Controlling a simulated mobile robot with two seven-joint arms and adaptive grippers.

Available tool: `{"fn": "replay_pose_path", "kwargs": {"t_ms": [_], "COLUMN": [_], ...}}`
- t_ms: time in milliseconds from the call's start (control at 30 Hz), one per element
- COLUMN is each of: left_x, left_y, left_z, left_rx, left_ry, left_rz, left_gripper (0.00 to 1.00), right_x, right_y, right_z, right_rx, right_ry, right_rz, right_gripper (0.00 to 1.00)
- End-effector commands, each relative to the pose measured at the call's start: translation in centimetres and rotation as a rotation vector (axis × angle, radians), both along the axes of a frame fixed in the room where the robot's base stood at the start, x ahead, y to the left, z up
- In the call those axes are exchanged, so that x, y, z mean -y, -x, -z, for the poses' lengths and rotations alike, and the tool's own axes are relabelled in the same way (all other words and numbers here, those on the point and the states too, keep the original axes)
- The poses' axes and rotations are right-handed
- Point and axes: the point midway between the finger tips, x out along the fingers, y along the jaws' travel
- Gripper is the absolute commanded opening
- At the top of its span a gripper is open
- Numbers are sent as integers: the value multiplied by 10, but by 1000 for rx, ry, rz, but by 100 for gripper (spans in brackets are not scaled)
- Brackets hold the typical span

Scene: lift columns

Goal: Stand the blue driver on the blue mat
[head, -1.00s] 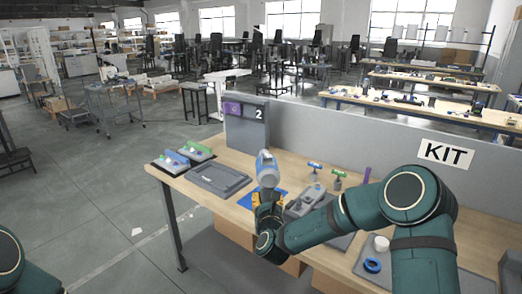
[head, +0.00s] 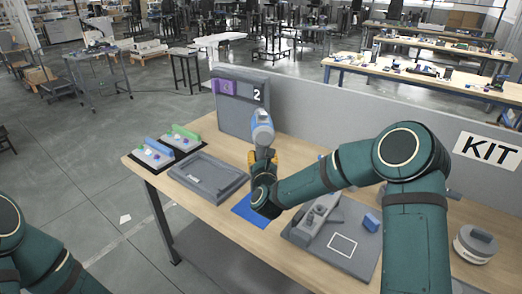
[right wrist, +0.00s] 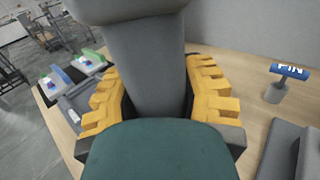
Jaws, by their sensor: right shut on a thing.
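The blue driver (head: 262,130) is blue and grey and stands about upright in my right gripper (head: 263,160). In the right wrist view the yellow fingers of my right gripper (right wrist: 147,95) are closed on either side of the driver's grey body (right wrist: 145,65). The blue mat (head: 248,211) lies flat on the table, partly covered by my right gripper and wrist. The driver's lower end is hidden, so its height over the table cannot be told. My left arm shows at the lower left, but its gripper is out of view.
A grey tray (head: 236,189) lies left of the mat. Parts racks with green (head: 184,131) and blue bars stand beyond it. A grey fixture plate (head: 358,262) is at right. A grey panel marked 2 (head: 240,118) and a low wall (head: 350,128) stand behind.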

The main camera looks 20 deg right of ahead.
Motion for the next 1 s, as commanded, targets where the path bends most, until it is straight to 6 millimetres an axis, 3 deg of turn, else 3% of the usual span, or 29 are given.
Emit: {"fn": "replay_pose_path", "kwargs": {"t_ms": [267,867,1000], "left_x": [0,1,1], "left_y": [1,5,4], "left_z": [3,16,30], "left_rx": [-3,-11,-8], "left_ry": [0,2,2], "left_rz": [1,9,9], "left_gripper": [100,100,100], "right_x": [-1,-1,0], "right_y": [0,0,0], "right_z": [12,68,81], "right_rx": [4,5,7], "right_ry": [0,0,0], "right_rz": [0,0,1], "right_gripper": [0,0,0]}}
